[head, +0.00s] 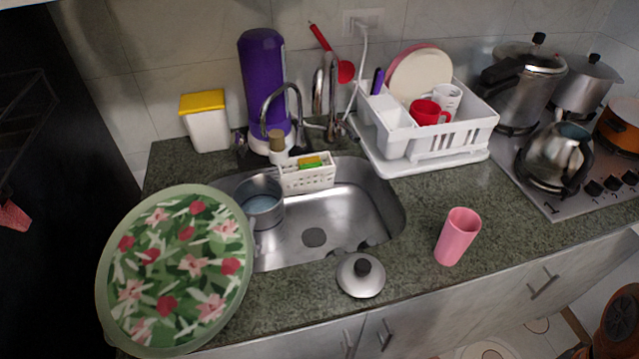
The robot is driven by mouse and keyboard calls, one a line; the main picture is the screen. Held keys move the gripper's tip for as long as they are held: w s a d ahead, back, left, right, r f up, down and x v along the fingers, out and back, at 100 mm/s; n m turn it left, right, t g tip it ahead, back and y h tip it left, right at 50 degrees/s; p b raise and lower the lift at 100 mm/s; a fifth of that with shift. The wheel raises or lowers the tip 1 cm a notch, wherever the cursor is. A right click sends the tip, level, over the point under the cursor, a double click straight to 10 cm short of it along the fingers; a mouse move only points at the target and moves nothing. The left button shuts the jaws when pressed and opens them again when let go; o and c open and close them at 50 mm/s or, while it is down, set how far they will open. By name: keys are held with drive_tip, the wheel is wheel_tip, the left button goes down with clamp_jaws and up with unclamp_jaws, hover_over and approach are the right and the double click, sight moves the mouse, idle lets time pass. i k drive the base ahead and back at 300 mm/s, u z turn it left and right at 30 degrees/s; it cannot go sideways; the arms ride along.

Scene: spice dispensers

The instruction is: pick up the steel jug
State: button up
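A shiny steel jug (553,150), with a rounded body and a dark handle on its right side, stands on the front left part of the stove at the right of the head view. It appears upright. Its base is partly hard to make out against the dark burner. My gripper is not in view.
Tall steel pots (522,95) stand behind the jug, and an orange pot (621,124) is to its right. A white dish rack (470,130) is to its left. A pink cup (457,237) and a steel lid (360,278) stand on the counter (415,275).

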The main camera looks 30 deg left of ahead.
sight(261, 198)
drive_tip(key=u, duration=4.8)
drive_tip(key=k, duration=1.25)
drive_tip(key=z, duration=0.8)
drive_tip(key=i, duration=0.5)
drive_tip(key=z, duration=0.05)
